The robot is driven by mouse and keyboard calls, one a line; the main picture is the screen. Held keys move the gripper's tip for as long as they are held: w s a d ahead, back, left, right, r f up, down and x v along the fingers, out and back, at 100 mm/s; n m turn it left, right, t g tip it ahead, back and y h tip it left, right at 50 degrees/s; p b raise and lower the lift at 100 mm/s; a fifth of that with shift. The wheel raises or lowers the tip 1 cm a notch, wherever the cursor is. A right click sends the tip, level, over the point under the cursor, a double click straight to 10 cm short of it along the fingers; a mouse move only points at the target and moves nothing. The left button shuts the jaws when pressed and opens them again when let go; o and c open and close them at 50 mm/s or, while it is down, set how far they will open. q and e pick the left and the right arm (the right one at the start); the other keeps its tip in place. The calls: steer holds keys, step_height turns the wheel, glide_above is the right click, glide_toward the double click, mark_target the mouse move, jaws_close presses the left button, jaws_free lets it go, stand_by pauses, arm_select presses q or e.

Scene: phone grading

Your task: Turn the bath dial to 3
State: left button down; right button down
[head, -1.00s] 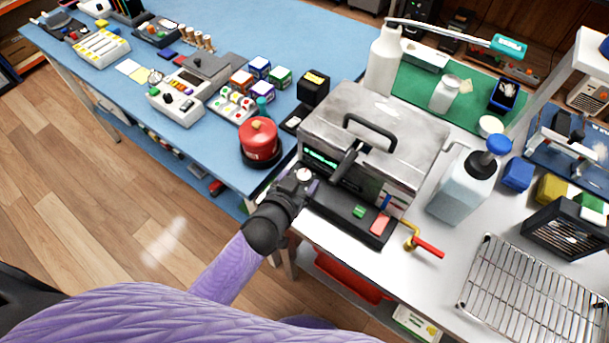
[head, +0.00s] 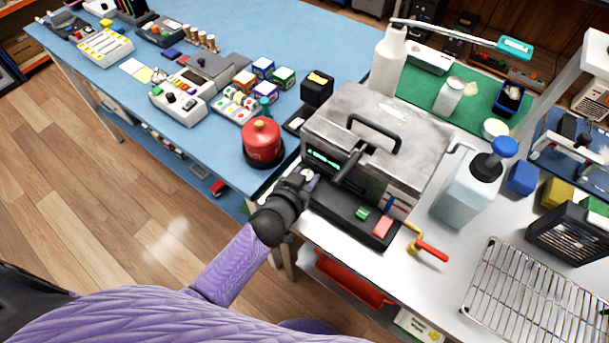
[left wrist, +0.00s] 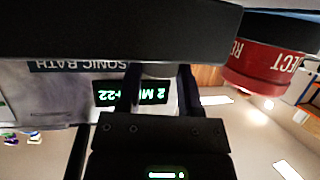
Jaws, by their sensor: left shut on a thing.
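The ultrasonic bath (head: 420,145) is a metal box with a black top handle, a green-lit display (head: 323,159) and a black front ledge (head: 340,208). My left gripper (head: 308,178) is at the ledge's left end, shut on the bath dial, which it mostly hides in the head view. In the left wrist view, a small grey part of the dial (left wrist: 157,72) shows between the two fingers (left wrist: 160,85). The display there (left wrist: 130,93) is upside down and partly covered; "2 M" and "22" can be read. The dial's marks are hidden. My right gripper is not in view.
A red round container (head: 262,140) stands close left of the bath; its lettering shows in the left wrist view (left wrist: 268,60). A green button (head: 362,213) and a red one (head: 383,227) sit on the ledge.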

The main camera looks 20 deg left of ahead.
arm_select(q)
steer(key=shift+a+r+m+h+p, duration=0.15)
steer(key=shift+m+h+p, duration=0.55)
steer(key=shift+m+h, duration=0.1)
steer(key=shift+w+a+m+g+h+p, duration=0.15)
steer(key=shift+m+g+h+p, duration=0.2)
steer(key=shift+m+h, duration=0.45)
steer(key=shift+m+g+h, duration=0.65)
steer(key=shift+m+h, duration=0.35)
steer(key=shift+h, duration=0.2)
steer(key=shift+a+f+m+g+h+b, duration=0.1)
steer(key=shift+f+m+g+h+b, duration=0.1)
steer(key=shift+m+g+h+b, duration=0.7)
steer(key=shift+m+h, duration=0.3)
steer(key=shift+m, duration=0.1)
steer(key=shift+c, duration=1.3)
jaws_free()
